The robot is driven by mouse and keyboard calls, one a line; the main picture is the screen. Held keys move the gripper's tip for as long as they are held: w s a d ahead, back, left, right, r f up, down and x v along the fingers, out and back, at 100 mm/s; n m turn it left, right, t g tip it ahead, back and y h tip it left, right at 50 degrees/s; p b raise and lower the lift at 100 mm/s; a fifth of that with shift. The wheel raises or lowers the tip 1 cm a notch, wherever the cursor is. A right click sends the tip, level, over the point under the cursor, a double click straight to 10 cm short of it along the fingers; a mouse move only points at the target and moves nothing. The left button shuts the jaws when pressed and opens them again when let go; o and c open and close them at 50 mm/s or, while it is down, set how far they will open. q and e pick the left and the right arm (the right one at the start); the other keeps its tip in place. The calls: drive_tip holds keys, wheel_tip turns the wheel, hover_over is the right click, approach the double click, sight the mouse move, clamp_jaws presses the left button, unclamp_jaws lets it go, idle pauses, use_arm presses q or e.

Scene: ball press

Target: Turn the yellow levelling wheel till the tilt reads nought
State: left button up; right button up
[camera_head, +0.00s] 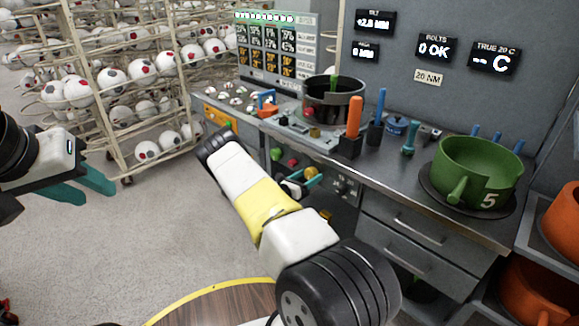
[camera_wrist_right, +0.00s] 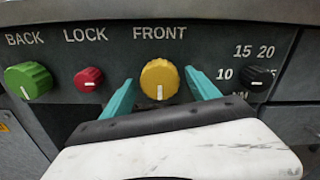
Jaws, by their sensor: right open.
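The yellow levelling wheel (camera_wrist_right: 160,79) sits under the label FRONT on the bench's front panel, its white mark pointing down. It also shows small in the head view (camera_head: 311,172). My right gripper (camera_wrist_right: 159,84) is open, with one teal finger on each side of the wheel and a visible gap to it on both sides. The right arm partly covers this area in the head view. The tilt display (camera_head: 375,23) on the back wall seems to read +2.8; its small print is blurred. My left gripper (camera_head: 98,199) is open and empty over the floor at the left.
The panel also has a green BACK knob (camera_wrist_right: 29,81), a red LOCK knob (camera_wrist_right: 88,79) and a black dial (camera_wrist_right: 258,77). On the bench stand a dark pot (camera_head: 333,105), an orange-handled tool (camera_head: 354,120) and a green pot (camera_head: 478,165). A ball rack (camera_head: 130,165) stands at left.

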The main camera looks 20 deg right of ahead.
drive_tip(key=c, duration=1.4)
drive_tip(key=m, duration=0.5)
drive_tip(key=shift+m, duration=0.4)
drive_tip(key=m, duration=0.6)
drive_tip(key=shift+w+a, duration=0.1)
drive_tip(key=m, duration=0.6)
drive_tip(key=shift+r+m, duration=0.1)
drive_tip(key=shift+m, duration=0.3)
drive_tip(key=m, duration=0.5)
drive_tip(key=shift+m, duration=0.7)
